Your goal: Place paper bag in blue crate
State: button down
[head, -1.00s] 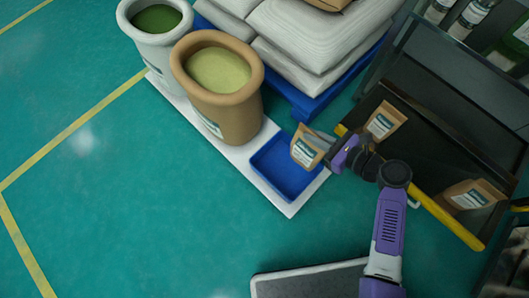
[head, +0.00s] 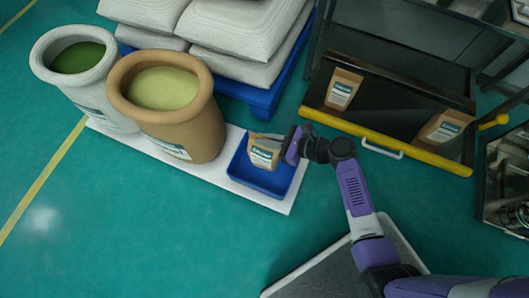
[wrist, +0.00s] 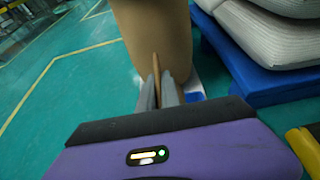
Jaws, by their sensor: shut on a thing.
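A brown paper bag (head: 264,154) with a pale label is held upright by my gripper (head: 286,148) in the head view. The bag is over the blue crate (head: 238,172), within its outline; I cannot tell whether its bottom touches the crate floor. My gripper is shut on the bag's right edge. In the wrist view my gripper (wrist: 158,92) is closed around the thin edge of the bag (wrist: 156,68), and only a small blue patch of the crate shows.
The crate stands on a white platform (head: 218,175) beside a large tan sack (head: 172,128) and a white sack (head: 75,85). More paper bags (head: 343,88) stand on a dark shelf with a yellow rail (head: 330,121). Stacked white sacks (head: 240,30) lie on a blue pallet behind.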

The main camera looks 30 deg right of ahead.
jog(key=shift+f+b, duration=2.25)
jog(key=shift+f, duration=2.2)
jog(key=c, duration=1.6)
grip_release()
jog(key=shift+f, duration=0.1)
jog(key=shift+o, duration=0.2)
jog(key=shift+s+r, duration=0.1)
jog(key=shift+r, duration=0.15)
jog(key=p+v, duration=0.5)
jog(key=v, duration=0.7)
jog(key=shift+f+p, duration=0.2)
jog(key=shift+p, duration=0.2)
